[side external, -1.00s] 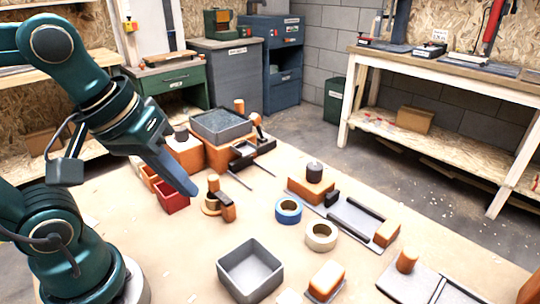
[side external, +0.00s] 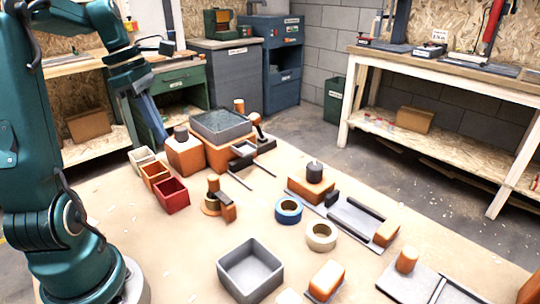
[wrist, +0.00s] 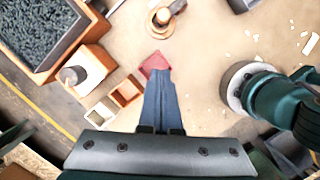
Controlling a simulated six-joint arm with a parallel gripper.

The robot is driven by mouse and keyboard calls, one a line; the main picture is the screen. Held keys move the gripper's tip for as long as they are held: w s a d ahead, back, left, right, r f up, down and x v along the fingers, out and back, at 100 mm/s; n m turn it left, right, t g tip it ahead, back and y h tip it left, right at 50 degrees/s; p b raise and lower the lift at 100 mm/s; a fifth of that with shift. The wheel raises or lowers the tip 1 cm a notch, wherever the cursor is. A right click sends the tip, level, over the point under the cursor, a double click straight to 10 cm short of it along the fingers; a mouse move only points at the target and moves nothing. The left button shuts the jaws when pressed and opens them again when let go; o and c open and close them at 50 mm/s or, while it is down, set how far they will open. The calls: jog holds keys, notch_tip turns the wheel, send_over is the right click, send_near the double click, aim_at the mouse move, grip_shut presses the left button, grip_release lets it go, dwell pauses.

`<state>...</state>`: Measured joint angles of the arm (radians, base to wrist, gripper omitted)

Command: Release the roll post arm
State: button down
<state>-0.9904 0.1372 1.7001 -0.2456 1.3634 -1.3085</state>
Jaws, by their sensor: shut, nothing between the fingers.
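The roll post (side external: 213,184) is a short orange upright on the table, with a tan ring around its foot. A small orange arm block (side external: 228,206) sits beside it on the right. My gripper (side external: 162,137) is shut and empty, up at the left behind the small bins, well apart from the post. Its blue fingers (wrist: 160,80) lie together in the wrist view, tips over the red bin. How the arm block is joined to the post is too small to tell.
Cream, orange and red bins (side external: 172,200) stand left of the post. The orange box with a dark tray (side external: 221,122) is behind it. Blue tape (side external: 289,208), white tape (side external: 321,235) and a grey bin (side external: 250,283) lie to the right and front. Bare table lies between them.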

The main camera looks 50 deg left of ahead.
dwell(0.3)
send_near(220, 189)
jog(key=s+a+f, duration=0.4)
jog(key=f, duration=0.1)
jog(key=shift+s, duration=0.15)
jog(key=shift+w+d+r, duration=0.15)
jog(key=shift+w+d, duration=1.1)
jog(key=shift+w, duration=0.15)
